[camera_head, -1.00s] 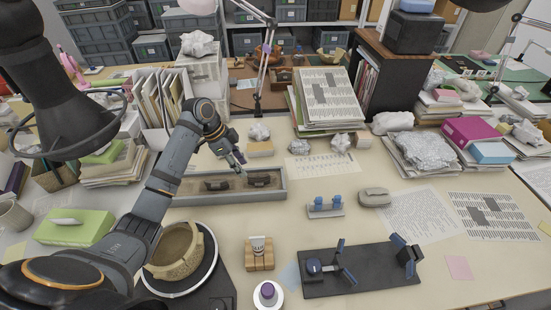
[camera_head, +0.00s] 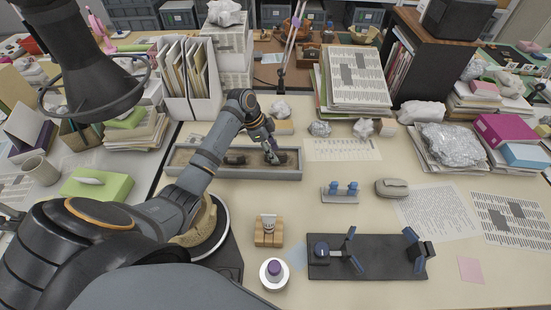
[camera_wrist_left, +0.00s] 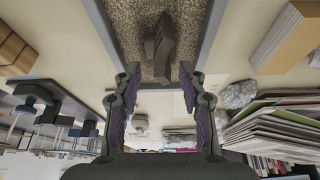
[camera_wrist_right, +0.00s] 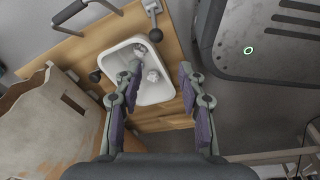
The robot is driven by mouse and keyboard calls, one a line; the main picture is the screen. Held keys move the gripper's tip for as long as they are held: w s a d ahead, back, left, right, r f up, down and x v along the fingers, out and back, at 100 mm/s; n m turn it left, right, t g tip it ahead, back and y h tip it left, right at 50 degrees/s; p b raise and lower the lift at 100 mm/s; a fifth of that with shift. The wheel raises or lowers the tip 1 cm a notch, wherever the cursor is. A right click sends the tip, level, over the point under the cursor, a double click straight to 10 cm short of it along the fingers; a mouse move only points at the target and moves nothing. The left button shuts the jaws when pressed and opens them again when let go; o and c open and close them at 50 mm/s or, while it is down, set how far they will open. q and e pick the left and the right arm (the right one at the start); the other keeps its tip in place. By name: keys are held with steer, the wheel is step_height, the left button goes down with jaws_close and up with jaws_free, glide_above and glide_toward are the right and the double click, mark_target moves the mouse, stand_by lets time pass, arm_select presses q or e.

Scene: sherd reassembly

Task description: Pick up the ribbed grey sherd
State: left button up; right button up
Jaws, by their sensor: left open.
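A sand tray (camera_head: 200,175) with grey walls stands at the middle of the table. Two dark sherds lie in it, a left one (camera_head: 236,159) and a right one (camera_head: 279,157). My left gripper (camera_head: 272,154) is open and reaches down at the right sherd, partly covering it. In the left wrist view, a dark grey-brown sherd (camera_wrist_left: 160,42) stands in the sand just ahead of and between the open fingertips (camera_wrist_left: 160,76), apart from them. Its ribbing is too small to make out. My right gripper (camera_wrist_right: 161,78) is open and empty in the right wrist view.
A tan bowl (camera_head: 205,225) on a turntable is partly hidden behind my left arm. A wooden block (camera_head: 268,240), a dark fixture (camera_head: 380,268) and a blue-pegged stand (camera_head: 340,196) stand in front.

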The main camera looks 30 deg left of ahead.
arm_select(q)
steer(key=shift+x, duration=0.8)
steer(key=shift+w+d+f, duration=0.15)
steer(key=shift+f, duration=0.25)
jaws_close()
arm_select(e)
steer(key=shift+s, duration=0.8)
steer(key=shift+d, duration=0.1)
